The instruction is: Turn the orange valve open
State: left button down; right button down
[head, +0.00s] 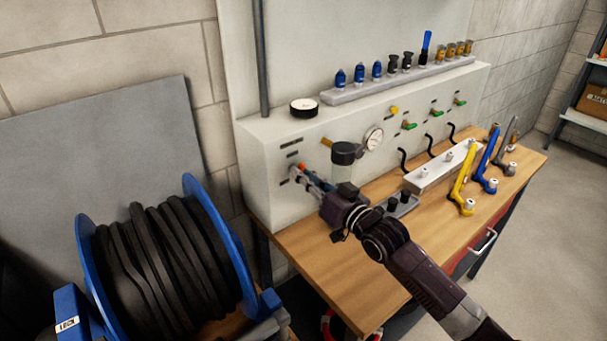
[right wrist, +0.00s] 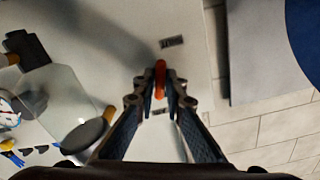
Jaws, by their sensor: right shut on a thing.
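The orange valve (head: 301,167) is a small handle on the front of the white panel box, at its left end. In the right wrist view the orange handle (right wrist: 160,72) stands between my fingertips, and its end shows beyond them. My right gripper (head: 304,176) reaches the panel from the lower right and is shut on the handle; the right wrist view shows both fingers (right wrist: 160,98) against its sides. The fingers hide the rest of the handle and its base. My left gripper is not in view.
A clear filter bowl with a dark cap (head: 346,153) stands close to the right of my gripper. A pressure gauge (head: 373,139) and green valves (head: 409,125) are farther right. A blue hose reel (head: 165,260) stands at the left.

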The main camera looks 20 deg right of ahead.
jog(key=shift+f+n, duration=0.2)
jog(key=shift+n, duration=1.5)
jog(key=shift+n+p, duration=0.3)
jog(key=c, duration=2)
grip_release()
jog(key=shift+r, duration=0.1)
jog(key=v, duration=1.2)
jog(key=shift+s, duration=0.1)
